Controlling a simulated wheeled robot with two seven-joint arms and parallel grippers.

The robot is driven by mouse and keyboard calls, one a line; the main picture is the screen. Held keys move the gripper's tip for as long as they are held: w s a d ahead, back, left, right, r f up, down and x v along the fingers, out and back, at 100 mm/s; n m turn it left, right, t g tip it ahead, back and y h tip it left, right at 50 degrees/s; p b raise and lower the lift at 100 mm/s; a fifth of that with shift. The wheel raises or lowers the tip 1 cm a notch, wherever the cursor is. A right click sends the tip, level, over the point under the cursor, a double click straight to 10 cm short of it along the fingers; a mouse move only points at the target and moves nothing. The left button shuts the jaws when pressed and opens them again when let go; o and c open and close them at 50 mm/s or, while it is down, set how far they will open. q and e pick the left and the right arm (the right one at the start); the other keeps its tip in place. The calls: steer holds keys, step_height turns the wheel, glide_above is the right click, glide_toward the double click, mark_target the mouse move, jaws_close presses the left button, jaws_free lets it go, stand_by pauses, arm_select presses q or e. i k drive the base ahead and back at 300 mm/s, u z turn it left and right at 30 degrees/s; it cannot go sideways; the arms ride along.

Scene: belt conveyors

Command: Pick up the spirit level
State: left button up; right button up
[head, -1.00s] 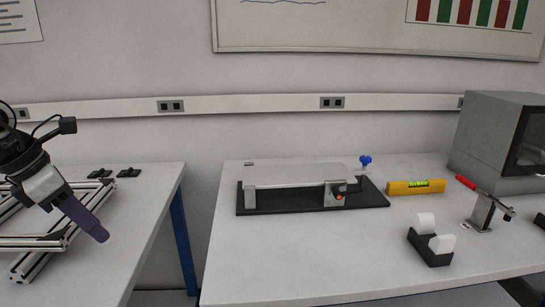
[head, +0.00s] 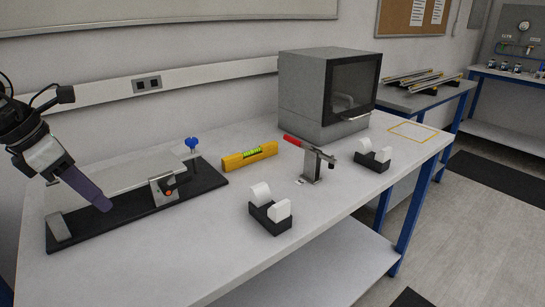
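The spirit level (head: 249,157) is yellow with a green vial window. It lies on the grey table in the middle of the head view, with nothing touching it. My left gripper (head: 103,204) comes in from the left, its purple fingers pointing down and right, in front of the black-based fixture as seen. It is well to the left of the spirit level. I see its fingers nearly side-on, so I cannot tell whether they are apart. My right gripper is not in view.
A black-based fixture (head: 209,178) stands left of the level, with a blue knob (head: 191,143) behind it. A red-handled toggle clamp (head: 311,165) and black-and-white holders (head: 269,211) (head: 373,156) stand right and in front. A grey box oven (head: 297,97) stands behind.

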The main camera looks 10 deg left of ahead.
mark_target(232, 162)
steer(key=z, duration=0.4)
steer(key=i, duration=1)
